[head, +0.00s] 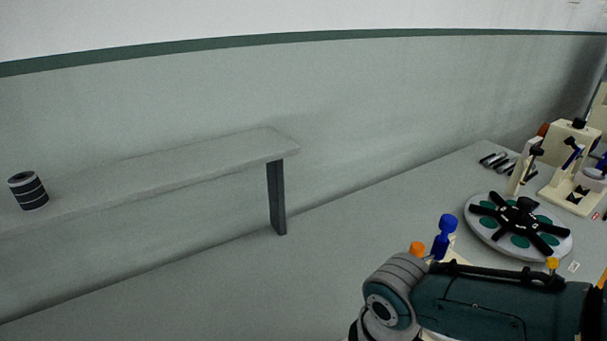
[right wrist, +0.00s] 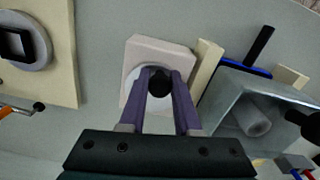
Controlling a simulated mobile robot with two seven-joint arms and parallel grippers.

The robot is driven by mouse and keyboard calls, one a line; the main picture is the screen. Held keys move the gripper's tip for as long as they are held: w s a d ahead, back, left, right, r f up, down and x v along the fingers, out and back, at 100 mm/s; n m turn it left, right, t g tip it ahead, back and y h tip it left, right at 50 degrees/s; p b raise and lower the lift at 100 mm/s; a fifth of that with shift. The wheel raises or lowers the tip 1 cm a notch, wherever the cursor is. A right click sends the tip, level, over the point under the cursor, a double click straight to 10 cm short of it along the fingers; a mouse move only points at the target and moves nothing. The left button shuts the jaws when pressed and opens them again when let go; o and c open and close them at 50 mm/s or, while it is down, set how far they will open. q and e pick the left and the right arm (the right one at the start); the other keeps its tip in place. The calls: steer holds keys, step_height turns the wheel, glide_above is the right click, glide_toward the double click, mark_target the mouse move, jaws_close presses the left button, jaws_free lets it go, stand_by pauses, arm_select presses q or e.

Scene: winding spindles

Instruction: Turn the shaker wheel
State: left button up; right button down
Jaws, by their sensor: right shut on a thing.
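In the right wrist view, my right gripper (right wrist: 160,76) has its two purple fingers closed around a black knob (right wrist: 159,85). The knob stands over a pale round disc (right wrist: 132,90) on a cream block (right wrist: 149,47). The fingers cover part of the disc. I cannot tell for sure whether this disc is the shaker wheel. In the head view, a round grey plate (head: 483,226) with black crossed arms and green circles lies on the table at the right. My right gripper is hidden in the head view. My left gripper is not in view.
In the right wrist view, a grey open box (right wrist: 226,112) with a cylinder inside stands right of the block. A cream board (right wrist: 62,75) with a round dial is at left. In the head view, a raised shelf (head: 150,180) carries a dark striped cup (head: 28,190).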

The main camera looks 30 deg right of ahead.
steer(key=m, duration=0.2)
steer(key=a+m, duration=0.1)
steer(key=m, duration=0.2)
steer(key=shift+w+a+m+p, duration=0.2)
steer(key=shift+a+m+p, duration=0.1)
steer(key=shift+a, duration=0.05)
steer(key=m, duration=0.3)
steer(key=shift+w+a, duration=0.25)
steer(key=shift+a, duration=0.1)
steer(key=shift+w+a+m, duration=0.15)
steer(key=shift+w+m, duration=0.05)
steer(key=shift+m, duration=0.9)
steer(key=c, duration=0.6)
jaws_free()
